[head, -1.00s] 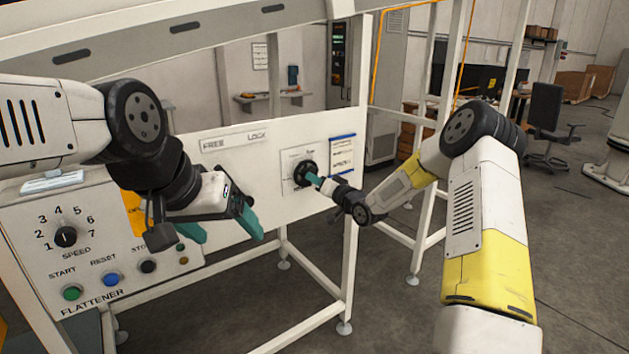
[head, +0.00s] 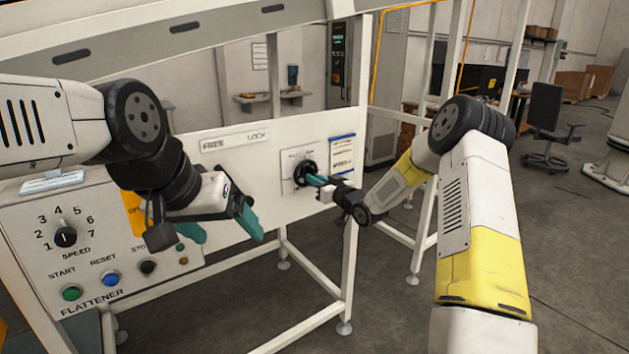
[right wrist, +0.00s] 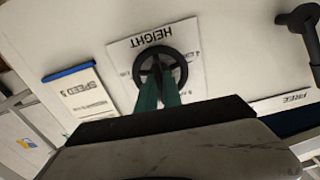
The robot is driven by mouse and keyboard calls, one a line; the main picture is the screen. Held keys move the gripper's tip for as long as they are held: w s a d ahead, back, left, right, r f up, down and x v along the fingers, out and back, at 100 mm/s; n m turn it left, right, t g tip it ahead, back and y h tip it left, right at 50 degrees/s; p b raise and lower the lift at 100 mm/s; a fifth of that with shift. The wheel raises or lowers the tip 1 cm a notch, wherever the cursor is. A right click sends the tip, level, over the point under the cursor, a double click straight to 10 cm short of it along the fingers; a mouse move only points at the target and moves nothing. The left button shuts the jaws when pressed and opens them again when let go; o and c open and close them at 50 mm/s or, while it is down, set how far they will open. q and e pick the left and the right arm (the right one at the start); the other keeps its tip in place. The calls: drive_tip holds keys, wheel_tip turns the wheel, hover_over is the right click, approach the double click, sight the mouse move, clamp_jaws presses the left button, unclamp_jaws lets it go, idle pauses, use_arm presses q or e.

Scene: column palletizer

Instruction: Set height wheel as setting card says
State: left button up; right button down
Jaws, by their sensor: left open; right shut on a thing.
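The black height wheel (head: 303,172) sits on a white plate on the machine's white panel. The right wrist view shows the wheel (right wrist: 160,58) upside down under the word HEIGHT, its spokes partly hidden by my fingers. My right gripper (head: 317,180) is shut on the wheel, and its teal fingers also show in the right wrist view (right wrist: 158,88). The setting card (head: 342,153), white with a blue top edge, hangs right of the wheel. In the right wrist view the card (right wrist: 84,97) reads SPEED; the rest is too small. My left gripper (head: 222,222) is open and empty before the panel.
A FLATTENER control box (head: 110,265) with a speed knob (head: 66,236) and several buttons is at the lower left. A FREE/LOCK label (head: 233,140) is left of the wheel. A dark lever (right wrist: 300,22) shows in the right wrist view. White frame legs stand below the panel.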

drive_tip(key=n, duration=0.6)
drive_tip(key=shift+d, duration=0.1)
drive_tip(key=shift+n, duration=0.3)
idle(0.3)
drive_tip(key=c, duration=1.5)
unclamp_jaws()
drive_tip(key=v, duration=0.7)
drive_tip(key=shift+s+d, duration=0.25)
drive_tip(key=shift+s, duration=0.05)
